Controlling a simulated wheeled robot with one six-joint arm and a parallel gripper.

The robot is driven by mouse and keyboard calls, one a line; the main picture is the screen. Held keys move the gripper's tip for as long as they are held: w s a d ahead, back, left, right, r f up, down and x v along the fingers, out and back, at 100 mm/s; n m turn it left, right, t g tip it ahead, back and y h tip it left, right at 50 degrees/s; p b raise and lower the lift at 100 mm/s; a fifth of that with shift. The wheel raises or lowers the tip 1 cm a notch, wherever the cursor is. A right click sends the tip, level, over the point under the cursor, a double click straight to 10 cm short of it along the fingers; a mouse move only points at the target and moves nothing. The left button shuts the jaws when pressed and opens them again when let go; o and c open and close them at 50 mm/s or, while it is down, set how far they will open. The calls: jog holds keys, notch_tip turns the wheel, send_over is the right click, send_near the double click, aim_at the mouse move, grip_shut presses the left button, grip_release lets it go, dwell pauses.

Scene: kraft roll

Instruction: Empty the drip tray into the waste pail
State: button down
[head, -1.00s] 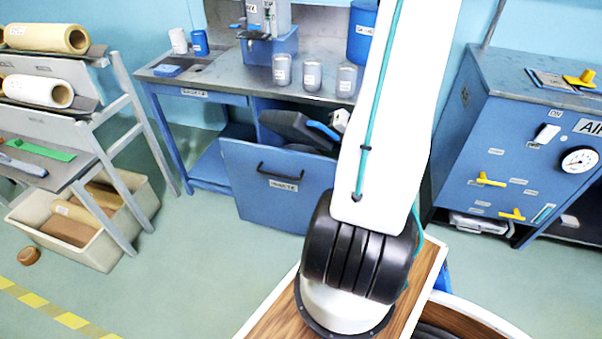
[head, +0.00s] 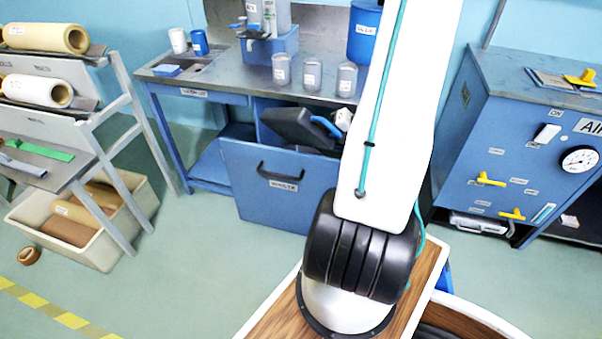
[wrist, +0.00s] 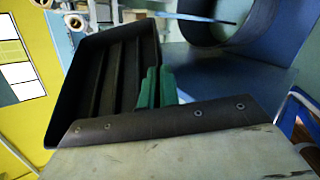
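The drip tray (head: 290,124) is black and hangs in the air above the open blue waste drawer (head: 278,188), which carries a label reading WASTE. In the wrist view the tray (wrist: 100,75) looks tilted, with a ribbed floor and no visible load. My gripper's green fingers (wrist: 157,88) are close together at the tray's near edge and look shut on it. In the head view my arm hides most of the gripper. A dark round rim (wrist: 208,32) in the wrist view may be the waste pail; the drawer front hides the pail in the head view.
Three grey cups (head: 312,74) stand on the bench (head: 232,80) above the drawer, near a dispenser (head: 268,25) and a blue glue tub (head: 364,35). A blue cabinet (head: 480,130) stands right, a roll rack (head: 95,120) left.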

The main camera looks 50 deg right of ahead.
jog(key=shift+w+d+f+m+y, duration=0.1)
jog(key=shift+d+f+m+y, duration=0.4)
jog(key=shift+d+f+y, duration=0.25)
dwell(1.1)
jog(key=shift+a+r, duration=0.1)
jog(key=shift+s+a+r+n+h, duration=0.2)
jog(key=shift+a+r+n+h, duration=0.5)
jog(key=shift+a+r+h, duration=0.25)
jog(key=shift+a+r+n+h, duration=0.35)
jog(key=shift+a+n+h, duration=0.05)
jog(key=shift+h, duration=0.1)
jog(key=shift+d, duration=0.1)
